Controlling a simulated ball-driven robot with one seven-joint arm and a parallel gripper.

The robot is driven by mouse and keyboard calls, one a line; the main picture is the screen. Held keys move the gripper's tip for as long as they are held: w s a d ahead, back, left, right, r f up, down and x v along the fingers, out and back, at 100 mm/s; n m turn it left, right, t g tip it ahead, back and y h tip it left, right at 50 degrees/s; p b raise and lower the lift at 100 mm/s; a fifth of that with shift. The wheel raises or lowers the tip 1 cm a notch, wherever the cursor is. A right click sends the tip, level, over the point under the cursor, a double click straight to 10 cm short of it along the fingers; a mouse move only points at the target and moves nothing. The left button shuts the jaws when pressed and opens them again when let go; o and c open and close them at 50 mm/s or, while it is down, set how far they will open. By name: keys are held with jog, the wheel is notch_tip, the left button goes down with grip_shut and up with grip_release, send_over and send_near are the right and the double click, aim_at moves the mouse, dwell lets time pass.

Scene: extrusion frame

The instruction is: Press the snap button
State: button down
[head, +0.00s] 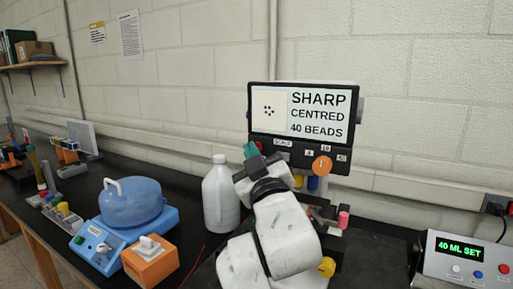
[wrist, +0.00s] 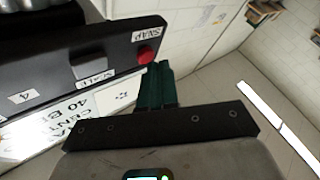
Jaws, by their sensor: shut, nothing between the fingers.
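The snap button (wrist: 146,55) is a red round button beside a SNAP label on the black panel of the screen unit (head: 366,153). In the wrist view it sits at the panel's end, just left of the teal fingertips. In the head view my gripper mostly covers that corner. My gripper (head: 251,150) is shut and empty, its teal fingers together at the panel's lower left. In the wrist view the fingertips (wrist: 158,68) look very close to the button; I cannot tell whether they touch it. The screen (head: 300,113) reads SHARP CENTRED 40 BEADS.
An orange knob (head: 322,166) and a SCALE control (wrist: 88,66) share the panel. A white bottle (head: 221,195), a blue-domed device (head: 131,205) and an orange box (head: 150,262) stand left of my arm. A box reading 40 ML SET (head: 464,258) is at right.

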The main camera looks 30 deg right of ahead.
jog(key=shift+w+d, duration=0.25)
jog(key=shift+d, duration=0.1)
dwell(0.3)
jog(key=shift+s+a, duration=0.1)
jog(key=shift+a, duration=0.05)
jog(key=shift+s+a, duration=0.45)
jog(key=shift+a, duration=0.05)
jog(key=shift+a, duration=0.15)
dwell(0.3)
jog(key=shift+s+a+b, duration=0.3)
jog(key=shift+s+a, duration=0.45)
jog(key=shift+a, duration=0.2)
jog(key=shift+s+a+b, duration=0.3)
jog(key=shift+s+a, duration=0.4)
jog(key=shift+a, duration=0.25)
